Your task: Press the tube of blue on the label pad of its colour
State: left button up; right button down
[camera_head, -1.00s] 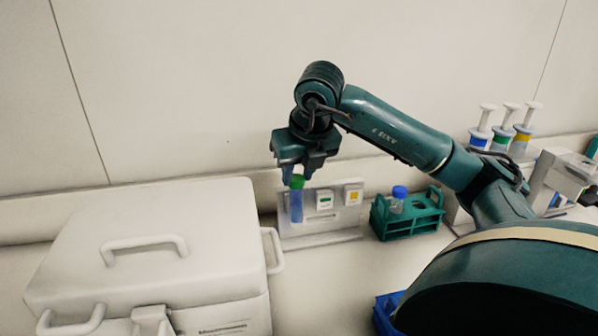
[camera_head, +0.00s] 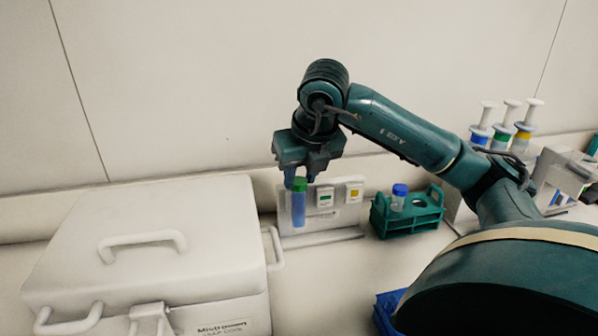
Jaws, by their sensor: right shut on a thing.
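My right gripper (camera_head: 304,176) is shut on a tube with a green cap and a blue body (camera_head: 299,208). It holds the tube upright in front of the left part of a pale label board (camera_head: 345,216). The board carries a pad with a green mark (camera_head: 325,198) and a pad with a yellow mark (camera_head: 354,191). No blue pad shows; the tube covers the board's left part. I cannot tell whether the tube touches the board. My left gripper is not in view.
A big white lidded box (camera_head: 150,245) stands left of the board. A green rack (camera_head: 408,213) with a blue-capped tube (camera_head: 398,197) stands to the right. Several white-topped dispensers (camera_head: 501,130) are at the back right. A blue bin (camera_head: 388,310) is at the lower edge.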

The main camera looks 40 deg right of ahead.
jog(key=shift+s+a+b, duration=0.2)
jog(key=shift+s+a, duration=0.2)
jog(key=shift+s, duration=0.3)
jog(key=shift+s+a+b, duration=0.15)
jog(key=shift+s+a, duration=0.2)
jog(key=shift+s, duration=0.4)
jog(key=shift+s+a+b, duration=0.2)
jog(key=shift+s+a, duration=0.2)
jog(key=shift+s, duration=0.3)
